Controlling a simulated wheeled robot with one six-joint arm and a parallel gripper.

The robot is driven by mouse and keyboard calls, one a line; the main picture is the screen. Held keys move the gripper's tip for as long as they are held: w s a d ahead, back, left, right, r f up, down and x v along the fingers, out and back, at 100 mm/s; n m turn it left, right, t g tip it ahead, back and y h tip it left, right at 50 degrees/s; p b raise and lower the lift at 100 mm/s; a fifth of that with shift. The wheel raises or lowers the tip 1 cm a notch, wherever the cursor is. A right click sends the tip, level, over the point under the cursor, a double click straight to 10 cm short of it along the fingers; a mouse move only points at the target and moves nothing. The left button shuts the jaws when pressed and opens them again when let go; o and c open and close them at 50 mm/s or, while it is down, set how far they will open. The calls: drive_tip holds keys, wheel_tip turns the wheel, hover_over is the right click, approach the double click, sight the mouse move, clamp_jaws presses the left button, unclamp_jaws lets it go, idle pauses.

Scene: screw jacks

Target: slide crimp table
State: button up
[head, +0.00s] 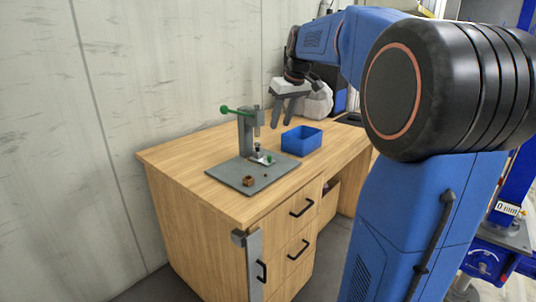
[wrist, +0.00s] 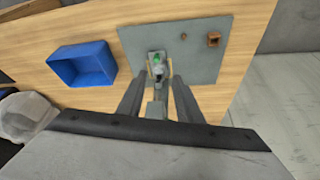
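A bench press (head: 246,132) with a green lever stands on a grey plate (head: 225,171) on the wooden desk. My gripper (head: 283,118) is open and empty, above the desk behind the press. In the wrist view my gripper (wrist: 160,78) has its two fingers apart, with the press and green knob seen between them, below. The table's detail is too small to tell.
A blue open bin (head: 301,140) stands right of the press. A small brown block (head: 249,181) and a tiny dark piece lie on the plate's front part. A crumpled whitish bag (head: 319,102) is at the back right. A wall runs behind the desk (head: 190,155).

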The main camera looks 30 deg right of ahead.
drive_tip(key=w, duration=0.1)
approach(262, 156)
drive_tip(key=f, duration=0.2)
drive_tip(key=s+f, duration=0.1)
drive_tip(key=f, duration=0.3)
drive_tip(key=shift+s+d, duration=0.25)
drive_tip(key=shift+s, duration=0.1)
clamp_jaws()
